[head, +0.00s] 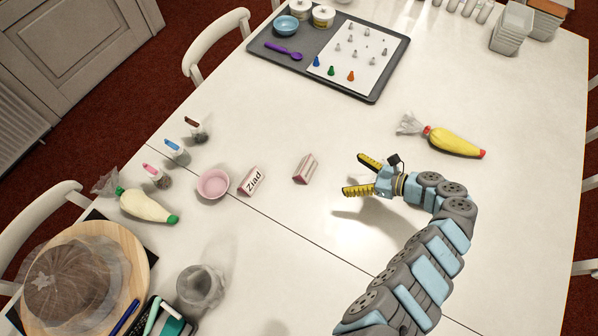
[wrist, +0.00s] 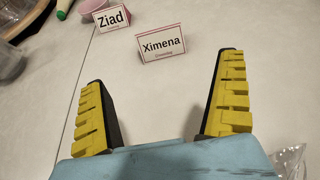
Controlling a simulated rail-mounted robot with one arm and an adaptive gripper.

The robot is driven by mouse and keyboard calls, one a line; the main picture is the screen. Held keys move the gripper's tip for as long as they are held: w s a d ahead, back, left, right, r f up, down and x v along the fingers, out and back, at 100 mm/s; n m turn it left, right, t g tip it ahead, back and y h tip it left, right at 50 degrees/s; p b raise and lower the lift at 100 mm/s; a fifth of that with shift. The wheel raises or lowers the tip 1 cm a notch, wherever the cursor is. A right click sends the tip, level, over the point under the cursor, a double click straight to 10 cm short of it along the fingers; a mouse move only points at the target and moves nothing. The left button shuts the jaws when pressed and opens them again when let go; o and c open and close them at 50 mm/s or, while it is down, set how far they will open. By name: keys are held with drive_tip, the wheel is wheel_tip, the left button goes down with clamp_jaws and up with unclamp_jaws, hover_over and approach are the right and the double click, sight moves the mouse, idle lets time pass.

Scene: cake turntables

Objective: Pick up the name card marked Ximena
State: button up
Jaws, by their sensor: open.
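The name card marked Ximena (wrist: 162,45) stands as a folded tent card with a dark pink border, ahead of my fingers in the wrist view. In the head view the same card (head: 305,169) stands on the white table, its lettering not readable from there. My gripper (head: 357,175) is open and empty, with its yellow fingers pointing left toward the card and a gap between them. In the wrist view the open fingers (wrist: 163,98) are spread wide, with the card beyond them, roughly centred. The card marked Ziad (head: 252,181) stands left of the Ximena card; it also shows in the wrist view (wrist: 112,18).
A pink bowl (head: 213,184) sits just left of the Ziad card. A yellow piping bag (head: 455,141) lies right of my gripper. A grey tray (head: 381,85) with nozzles is at the back. A clear glass (head: 200,287) stands front left. The table around the Ximena card is free.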

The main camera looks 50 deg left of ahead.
sight(307, 165)
drive_tip(key=b+x, duration=0.2)
drive_tip(key=x, duration=1.5)
drive_tip(key=shift+s+a, duration=0.1)
drive_tip(key=shift+s, duration=0.15)
drive_tip(key=shift+c, duration=0.3)
drive_tip(key=c, duration=0.4)
